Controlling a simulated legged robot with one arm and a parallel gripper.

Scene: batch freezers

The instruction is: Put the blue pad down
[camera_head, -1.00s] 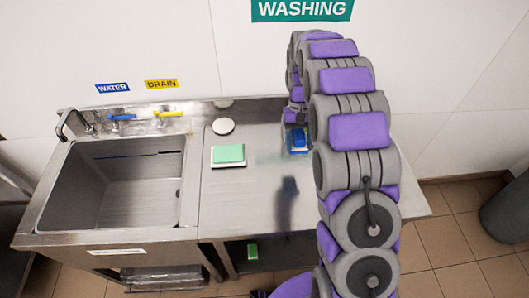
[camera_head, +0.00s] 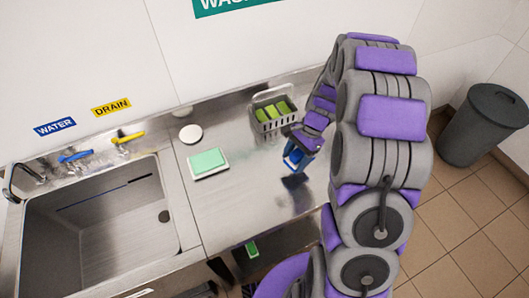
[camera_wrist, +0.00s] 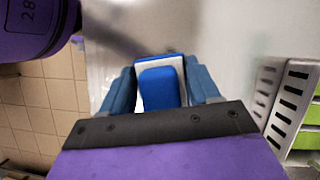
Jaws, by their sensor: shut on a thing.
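The blue pad (camera_wrist: 158,88) has a white layer and sits between the two blue fingers of my gripper (camera_wrist: 160,90) in the wrist view. My gripper is shut on it. In the head view the blue pad (camera_head: 294,156) shows at the end of my arm, above the right part of the steel counter (camera_head: 235,200), with a dark shadow on the metal below it. My arm hides part of the gripper. I cannot tell the exact gap between pad and counter.
A green pad on a white base (camera_head: 208,162) lies on the counter beside the sink (camera_head: 100,225). A grey basket (camera_head: 270,125) with green pads stands at the back, close to my gripper. A white disc (camera_head: 190,133) lies near the wall. The counter's front middle is clear.

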